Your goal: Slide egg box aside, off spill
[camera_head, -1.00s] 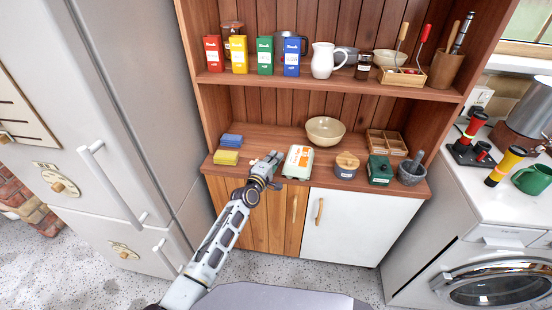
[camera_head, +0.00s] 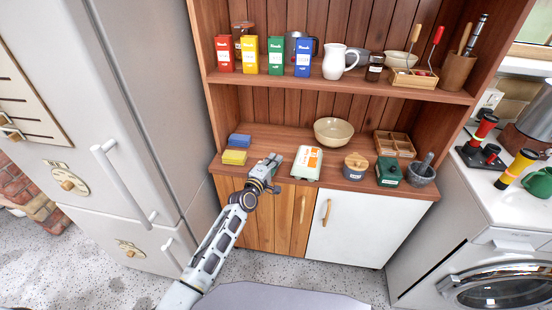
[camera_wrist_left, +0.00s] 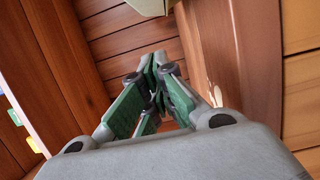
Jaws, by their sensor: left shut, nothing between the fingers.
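The egg box (camera_head: 307,163), pale green with an orange and white label, lies on the wooden counter of the dresser near its front edge. In the left wrist view a pale green corner of it (camera_wrist_left: 150,5) shows at the top. My left gripper (camera_head: 273,160) is shut and empty, just left of the egg box with a small gap. Its fingers (camera_wrist_left: 154,68) meet in the left wrist view. A small pale streak (camera_wrist_left: 214,92) shows on the wood there; I cannot tell whether it is the spill. No spill shows clearly in the head view. My right gripper is not in view.
Blue (camera_head: 240,141) and yellow (camera_head: 234,157) blocks lie left of my gripper. A lidded pot (camera_head: 355,168), a green box (camera_head: 389,174) and a mortar (camera_head: 421,175) stand right of the egg box. A bowl (camera_head: 333,131) stands behind. A loaded shelf (camera_head: 340,84) hangs above.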

